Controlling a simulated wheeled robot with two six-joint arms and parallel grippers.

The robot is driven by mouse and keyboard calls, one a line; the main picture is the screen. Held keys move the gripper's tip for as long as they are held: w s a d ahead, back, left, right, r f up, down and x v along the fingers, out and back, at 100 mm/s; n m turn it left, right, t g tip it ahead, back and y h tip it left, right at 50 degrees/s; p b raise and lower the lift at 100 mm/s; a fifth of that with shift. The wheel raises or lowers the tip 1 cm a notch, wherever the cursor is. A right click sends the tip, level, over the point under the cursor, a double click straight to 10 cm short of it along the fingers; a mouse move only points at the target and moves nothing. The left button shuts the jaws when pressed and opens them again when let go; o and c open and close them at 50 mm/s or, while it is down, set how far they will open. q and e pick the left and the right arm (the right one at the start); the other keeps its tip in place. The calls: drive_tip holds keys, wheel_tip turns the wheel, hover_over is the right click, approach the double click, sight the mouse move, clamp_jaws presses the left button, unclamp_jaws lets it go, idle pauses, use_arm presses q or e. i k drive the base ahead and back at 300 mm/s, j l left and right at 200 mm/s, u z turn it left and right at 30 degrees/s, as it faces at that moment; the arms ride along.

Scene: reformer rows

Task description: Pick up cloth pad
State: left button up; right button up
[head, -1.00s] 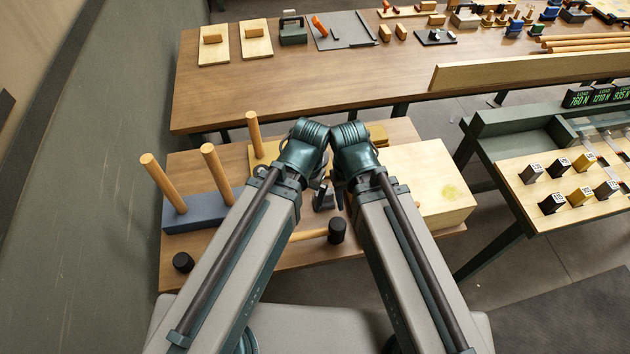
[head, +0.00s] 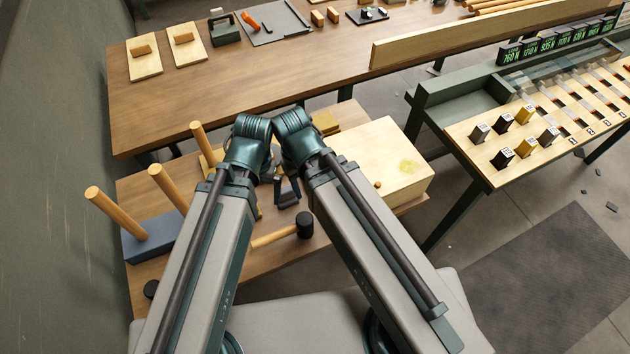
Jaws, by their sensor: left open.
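My left gripper (head: 287,192) shows as dark fingers between the two forearms, over the middle of the low table. It is open, looks empty and is apart from the yellow piece. My right gripper is hidden behind its own arm.
A pale wooden block (head: 385,165) with a yellow stain stands right of my arms. A black-headed mallet (head: 304,225) lies in front. A blue-grey base (head: 150,240) with upright wooden pegs stands at left. A long bench (head: 190,100) lies behind, and a rack (head: 480,165) at right.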

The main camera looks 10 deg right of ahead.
sight(289, 198)
drive_tip(key=k+l+u, duration=0.1)
drive_tip(key=l+u, duration=0.25)
drive_tip(key=k+l+u, duration=0.1)
drive_tip(key=u, duration=0.25)
drive_tip(key=k+l+u, duration=0.15)
drive_tip(key=u, duration=0.2)
drive_tip(key=l, duration=0.1)
